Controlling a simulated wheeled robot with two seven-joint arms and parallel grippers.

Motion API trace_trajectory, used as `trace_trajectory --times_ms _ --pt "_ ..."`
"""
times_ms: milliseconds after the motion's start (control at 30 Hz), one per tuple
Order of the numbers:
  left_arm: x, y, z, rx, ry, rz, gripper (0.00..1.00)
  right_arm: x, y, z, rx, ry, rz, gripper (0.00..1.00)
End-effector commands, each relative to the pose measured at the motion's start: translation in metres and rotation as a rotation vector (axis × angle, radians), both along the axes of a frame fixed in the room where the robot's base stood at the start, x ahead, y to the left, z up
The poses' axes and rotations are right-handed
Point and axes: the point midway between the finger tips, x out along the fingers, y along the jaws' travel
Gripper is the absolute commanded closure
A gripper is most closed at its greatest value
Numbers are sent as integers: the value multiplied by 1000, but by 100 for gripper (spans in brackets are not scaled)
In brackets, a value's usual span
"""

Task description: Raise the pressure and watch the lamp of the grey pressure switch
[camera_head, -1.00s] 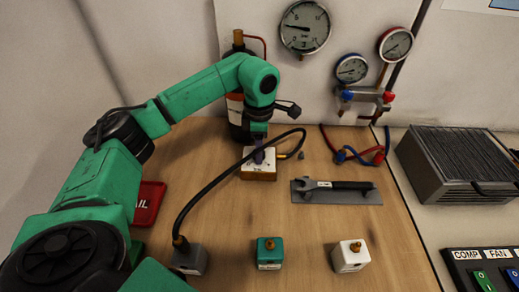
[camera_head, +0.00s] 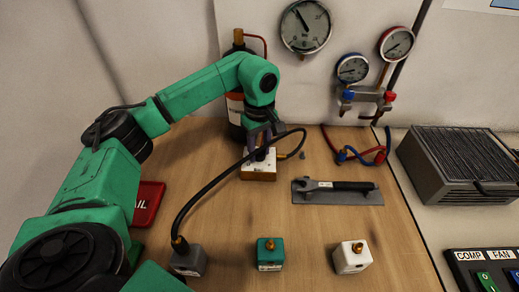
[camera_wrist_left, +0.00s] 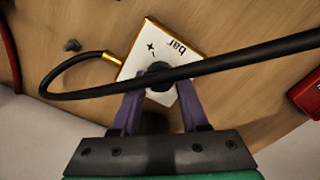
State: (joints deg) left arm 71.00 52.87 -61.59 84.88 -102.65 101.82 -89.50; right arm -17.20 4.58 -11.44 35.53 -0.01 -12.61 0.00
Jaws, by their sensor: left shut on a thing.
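The grey pressure switch (camera_head: 188,262) stands at the front left of the wooden bench. The black hose (camera_head: 212,184) runs from its brass fitting to the white box with the brass base (camera_head: 259,172). No lit lamp can be made out on the switch. My left gripper (camera_head: 261,153) is over the white box, shut on its dark knob (camera_wrist_left: 159,76), with purple fingers on both sides. In the left wrist view the white box (camera_wrist_left: 182,44) reads "bar" and the hose crosses over the knob. The large gauge (camera_head: 306,27) has its needle pointing up and left. My right gripper is not in view.
A teal switch (camera_head: 270,254) and a white switch (camera_head: 352,257) stand along the front. A wrench (camera_head: 338,186) lies on a grey mat. A red tray (camera_head: 149,203) is at left, a manifold with two gauges (camera_head: 367,95) at the back. Bare wood lies between.

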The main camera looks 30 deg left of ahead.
Motion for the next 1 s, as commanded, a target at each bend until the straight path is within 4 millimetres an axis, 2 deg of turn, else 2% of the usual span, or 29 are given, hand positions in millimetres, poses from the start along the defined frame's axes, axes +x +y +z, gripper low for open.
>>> trace_trajectory --times_ms 33,500,1000 --pt "3 1 4 -2 -14 -37 100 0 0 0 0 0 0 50" --pt "3 1 5 1 -14 -377 100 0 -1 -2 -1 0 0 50" --pt "3 1 5 1 -16 -462 100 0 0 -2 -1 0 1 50"
